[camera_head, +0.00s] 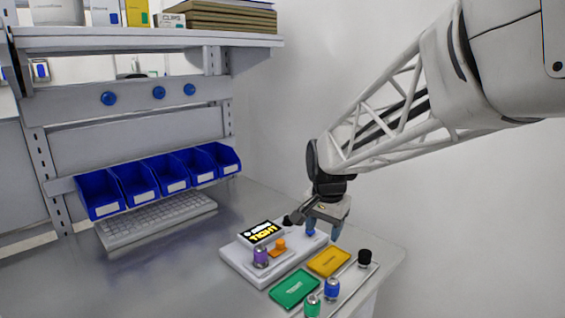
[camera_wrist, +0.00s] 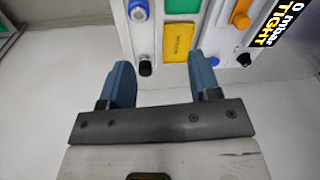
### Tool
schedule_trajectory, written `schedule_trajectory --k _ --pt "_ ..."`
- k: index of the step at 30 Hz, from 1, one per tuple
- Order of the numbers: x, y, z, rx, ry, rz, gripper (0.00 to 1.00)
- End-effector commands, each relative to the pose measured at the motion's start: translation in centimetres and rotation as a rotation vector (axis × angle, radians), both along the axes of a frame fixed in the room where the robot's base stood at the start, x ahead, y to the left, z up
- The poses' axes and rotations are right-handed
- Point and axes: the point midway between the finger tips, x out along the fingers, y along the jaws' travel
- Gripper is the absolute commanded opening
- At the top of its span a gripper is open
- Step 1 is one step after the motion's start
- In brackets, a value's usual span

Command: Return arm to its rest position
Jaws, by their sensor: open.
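My gripper (camera_head: 325,215) is at the right end of the white fixture (camera_head: 235,262) in the head view. Its two blue-grey fingers are apart in the wrist view (camera_wrist: 159,62), with nothing between them. The fixture bears a display (camera_head: 261,233) reading "TIGHT", which the wrist view (camera_wrist: 276,22) shows as "0 mbar TIGHT". A purple cylinder (camera_head: 260,257) and an orange piece (camera_head: 279,247) are on the fixture. My arm reaches in from the upper right. The gripper partly hides the fixture's far right end in the head view.
A green tray (camera_head: 294,289) and yellow tray (camera_head: 328,262) lie before the fixture. Beside them, a rack holds green (camera_head: 312,305), blue (camera_head: 332,289) and black (camera_head: 364,258) capped cylinders. A keyboard (camera_head: 158,220), blue bins (camera_head: 100,197) and a shelf (camera_head: 150,42) stand left.

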Motion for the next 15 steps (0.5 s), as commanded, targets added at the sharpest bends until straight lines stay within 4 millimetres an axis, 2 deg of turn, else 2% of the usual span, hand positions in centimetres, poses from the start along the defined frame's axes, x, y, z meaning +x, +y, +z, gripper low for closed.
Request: schedule_trajectory --k 3,15 --pt "-2.8 -1.3 0.7 -0.007 -0.014 0.05 0.57" --pt "-11.7 -4.7 1.5 -0.04 -0.057 0.226 0.57"
